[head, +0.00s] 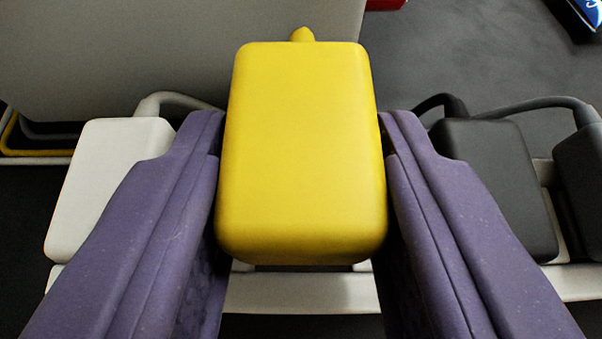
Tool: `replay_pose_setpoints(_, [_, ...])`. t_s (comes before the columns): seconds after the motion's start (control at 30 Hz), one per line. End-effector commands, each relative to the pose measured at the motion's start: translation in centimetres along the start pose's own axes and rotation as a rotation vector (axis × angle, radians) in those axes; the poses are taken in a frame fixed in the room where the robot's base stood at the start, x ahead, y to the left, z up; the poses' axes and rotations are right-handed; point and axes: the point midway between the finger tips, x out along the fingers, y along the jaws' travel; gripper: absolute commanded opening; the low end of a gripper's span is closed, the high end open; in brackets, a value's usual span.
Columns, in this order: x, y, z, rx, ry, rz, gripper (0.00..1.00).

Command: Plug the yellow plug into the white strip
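The yellow plug (303,150) is in the middle of the head view, with its yellow cord stub at the far end. My gripper (302,155) has one purple finger along each side of the plug and looks shut on it. The plug looks larger than the other plugs and seems nearer the camera. The white strip (290,295) runs left to right beneath, partly hidden by my fingers and the plugs. The plug's underside and any socket below it are hidden, so I cannot tell whether it is in the strip.
A white plug (105,185) sits on the strip to the left. A black plug (497,185) and a dark grey plug (582,175) sit to the right, with cords behind. A large grey panel (150,55) fills the upper left. Dark surface (475,60) shows upper right.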

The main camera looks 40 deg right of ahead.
Motion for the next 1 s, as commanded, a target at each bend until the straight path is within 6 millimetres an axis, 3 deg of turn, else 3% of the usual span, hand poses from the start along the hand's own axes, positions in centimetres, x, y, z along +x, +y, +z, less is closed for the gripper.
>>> replay_pose_setpoints(1.0, [0.32,-0.01,0.62,0.000,0.000,0.000,0.01])
